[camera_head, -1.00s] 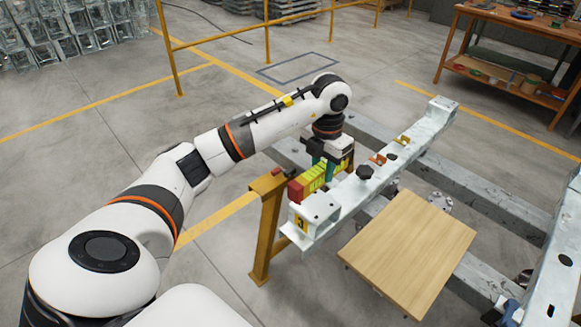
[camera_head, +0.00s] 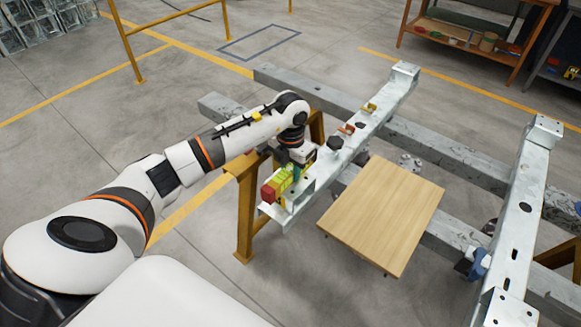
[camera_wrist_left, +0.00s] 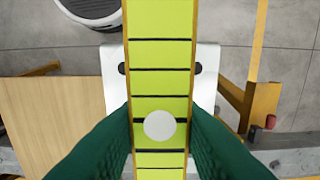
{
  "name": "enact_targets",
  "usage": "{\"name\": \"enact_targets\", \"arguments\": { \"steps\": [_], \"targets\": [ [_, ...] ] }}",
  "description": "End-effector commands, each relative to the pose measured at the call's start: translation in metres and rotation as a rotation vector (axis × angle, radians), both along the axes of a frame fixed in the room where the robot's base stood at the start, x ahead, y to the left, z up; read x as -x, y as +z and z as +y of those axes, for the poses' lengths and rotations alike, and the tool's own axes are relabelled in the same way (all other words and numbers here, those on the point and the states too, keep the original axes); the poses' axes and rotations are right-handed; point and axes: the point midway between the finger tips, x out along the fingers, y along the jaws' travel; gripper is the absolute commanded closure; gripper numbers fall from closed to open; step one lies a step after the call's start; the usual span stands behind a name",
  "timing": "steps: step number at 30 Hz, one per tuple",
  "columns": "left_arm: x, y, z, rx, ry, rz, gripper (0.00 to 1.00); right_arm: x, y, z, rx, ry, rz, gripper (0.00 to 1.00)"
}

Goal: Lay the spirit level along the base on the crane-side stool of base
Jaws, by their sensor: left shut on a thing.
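The spirit level (camera_head: 276,184) is a yellow-green bar with a red end. My left gripper (camera_head: 293,168) is shut on it, over the near left end of a pale steel beam of the base (camera_head: 357,131). In the left wrist view the level (camera_wrist_left: 160,60) stands upright in the picture between my green fingers (camera_wrist_left: 160,135). A pale plate with dark slots (camera_wrist_left: 207,85) shows behind it, partly hidden by the level. I cannot tell whether the level touches the steel. Which stool is the crane-side one is not clear. My right gripper is not in view.
A wooden board (camera_head: 385,215) lies right of the beam. A yellow trestle (camera_head: 245,205) stands at the beam's left. A second pale beam (camera_head: 522,205) lies to the right.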

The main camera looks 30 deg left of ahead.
Motion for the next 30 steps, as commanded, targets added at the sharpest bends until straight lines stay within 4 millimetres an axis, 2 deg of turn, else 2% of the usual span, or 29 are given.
{"name": "enact_targets", "arguments": {
  "steps": [7, 8, 11, 19, 23, 26, 30],
  "targets": [
    [0.000, -0.003, 0.000, -0.001, 0.000, -0.002, 1.00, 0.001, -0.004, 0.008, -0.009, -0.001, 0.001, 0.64],
    [0.000, -0.002, 0.000, -0.001, 0.000, -0.001, 0.66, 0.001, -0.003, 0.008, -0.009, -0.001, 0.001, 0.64],
    [0.000, -0.002, 0.000, 0.000, 0.000, -0.001, 0.50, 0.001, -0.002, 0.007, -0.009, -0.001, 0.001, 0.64],
    [0.000, -0.001, 0.000, 0.000, 0.000, -0.001, 0.49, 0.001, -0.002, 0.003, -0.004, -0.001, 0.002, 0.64],
    [-0.001, 0.005, 0.000, -0.001, 0.000, -0.003, 0.49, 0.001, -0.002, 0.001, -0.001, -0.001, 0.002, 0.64],
    [-0.001, 0.020, 0.001, -0.001, -0.001, -0.006, 0.49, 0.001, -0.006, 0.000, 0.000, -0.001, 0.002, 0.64],
    [-0.002, 0.050, 0.001, -0.001, -0.001, -0.008, 0.49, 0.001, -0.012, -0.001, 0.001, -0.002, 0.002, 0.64]
  ]
}}
